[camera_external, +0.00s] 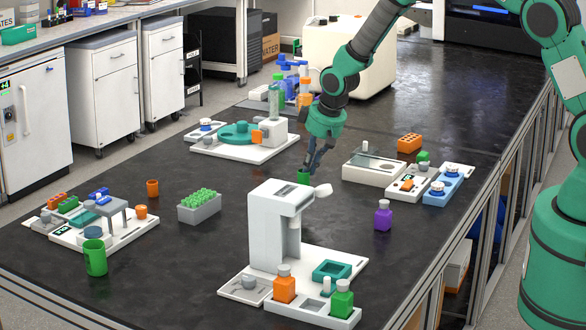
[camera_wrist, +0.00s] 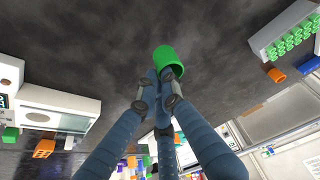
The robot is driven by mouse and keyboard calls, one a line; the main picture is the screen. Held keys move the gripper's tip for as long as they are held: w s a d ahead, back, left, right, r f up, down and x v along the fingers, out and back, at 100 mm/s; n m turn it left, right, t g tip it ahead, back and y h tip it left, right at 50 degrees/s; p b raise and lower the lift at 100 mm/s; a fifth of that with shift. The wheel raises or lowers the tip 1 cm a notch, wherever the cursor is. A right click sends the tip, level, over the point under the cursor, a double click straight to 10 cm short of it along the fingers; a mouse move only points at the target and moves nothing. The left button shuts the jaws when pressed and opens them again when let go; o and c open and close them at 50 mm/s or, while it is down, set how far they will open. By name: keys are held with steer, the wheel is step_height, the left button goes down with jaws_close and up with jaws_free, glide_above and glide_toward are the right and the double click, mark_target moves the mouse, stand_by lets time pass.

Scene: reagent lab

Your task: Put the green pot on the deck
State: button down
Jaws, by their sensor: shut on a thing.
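A small green pot (camera_external: 304,177) is held at the tips of my gripper (camera_external: 313,160), near the middle of the bench behind the white dispenser. In the wrist view the green pot (camera_wrist: 167,58) sits between the closed fingertips (camera_wrist: 157,88). Whether it touches the bench is unclear. Another green pot (camera_external: 95,258), larger-looking, stands upright at the front left. White decks stand around: one with a small grey table (camera_external: 70,237) at left, one with a teal turntable (camera_external: 262,155) at the back, and one under the dispenser (camera_external: 227,287) in front. I cannot tell which is meant.
The tall white dispenser (camera_external: 267,235) stands close in front of my gripper. A purple bottle (camera_external: 382,216) is to the right, a grey rack of green tubes (camera_external: 200,211) to the left. A white balance (camera_external: 372,170) is at right. Bare bench lies between them.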

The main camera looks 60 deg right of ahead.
steer(key=shift+n, duration=0.5)
steer(key=w+a, duration=0.1)
steer(key=w+a+f, duration=0.1)
steer(key=a, duration=0.1)
steer(key=w+a, duration=0.1)
steer(key=w, duration=0.1)
steer(key=shift+a+f+p, duration=0.15)
steer(key=shift+f+p, duration=0.1)
steer(key=shift+p, duration=0.15)
steer(key=w, duration=0.5)
steer(key=w+d+f, duration=0.1)
steer(key=w, duration=0.4)
steer(key=w+d, duration=0.1)
steer(key=w, duration=0.4)
steer(key=shift+w+d+f, duration=0.25)
steer(key=shift+w+f, duration=0.05)
steer(key=shift+w, duration=0.05)
steer(key=shift+f, duration=1.7)
steer(key=shift+f, duration=0.15)
steer(key=c, duration=1.9)
jaws_free()
steer(key=shift+c, duration=0.2)
